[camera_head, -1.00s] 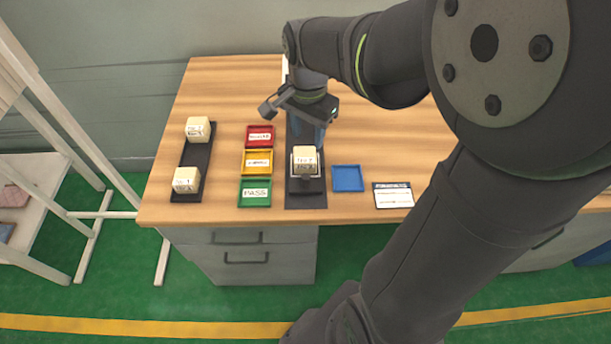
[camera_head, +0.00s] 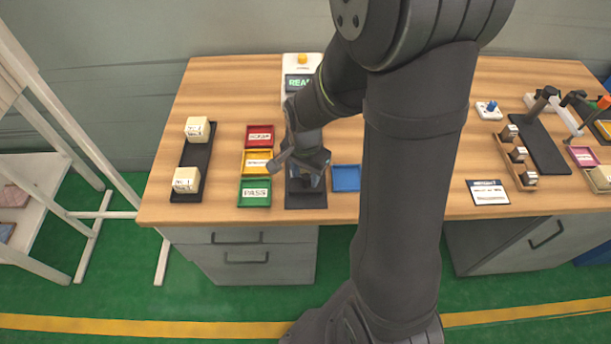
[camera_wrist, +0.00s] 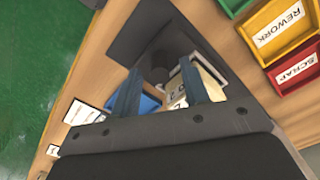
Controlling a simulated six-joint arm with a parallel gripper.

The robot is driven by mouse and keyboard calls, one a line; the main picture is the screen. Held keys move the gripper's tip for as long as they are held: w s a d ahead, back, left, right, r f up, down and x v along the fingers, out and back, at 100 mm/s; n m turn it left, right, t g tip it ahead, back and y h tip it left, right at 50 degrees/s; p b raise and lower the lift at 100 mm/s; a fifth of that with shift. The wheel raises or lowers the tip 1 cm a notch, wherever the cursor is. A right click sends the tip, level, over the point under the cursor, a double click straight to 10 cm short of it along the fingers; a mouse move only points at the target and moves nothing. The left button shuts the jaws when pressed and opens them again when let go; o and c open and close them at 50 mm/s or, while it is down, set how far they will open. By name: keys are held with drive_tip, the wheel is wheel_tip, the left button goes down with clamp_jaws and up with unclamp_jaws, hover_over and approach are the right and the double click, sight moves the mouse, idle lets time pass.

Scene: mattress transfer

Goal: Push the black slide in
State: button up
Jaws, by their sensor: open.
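The black slide's dark track (camera_head: 306,201) lies on the table between the coloured trays and the blue tray. My gripper (camera_head: 306,183) is low over its front part and hides most of the slide and the cream block on it. In the wrist view, the two blue fingers of my gripper (camera_wrist: 160,92) are apart. The dark slide area (camera_wrist: 150,45) shows ahead of them, and part of the cream block (camera_wrist: 212,82) shows beside the right finger. Contact with the slide cannot be told.
Red (camera_head: 260,136), yellow (camera_head: 251,170) and green (camera_head: 254,194) trays stand left. The blue tray (camera_head: 346,178) is close on the right. A black rack (camera_head: 193,165) holds two cream blocks. A device with a display (camera_head: 299,84) stands behind.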

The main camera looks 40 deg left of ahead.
drive_tip(key=shift+f, duration=0.9)
clamp_jaws()
drive_tip(key=w+a, duration=0.6)
drive_tip(key=shift+w+a, duration=0.3)
drive_tip(key=shift+w, duration=0.05)
drive_tip(key=shift+r, duration=0.1)
unclamp_jaws()
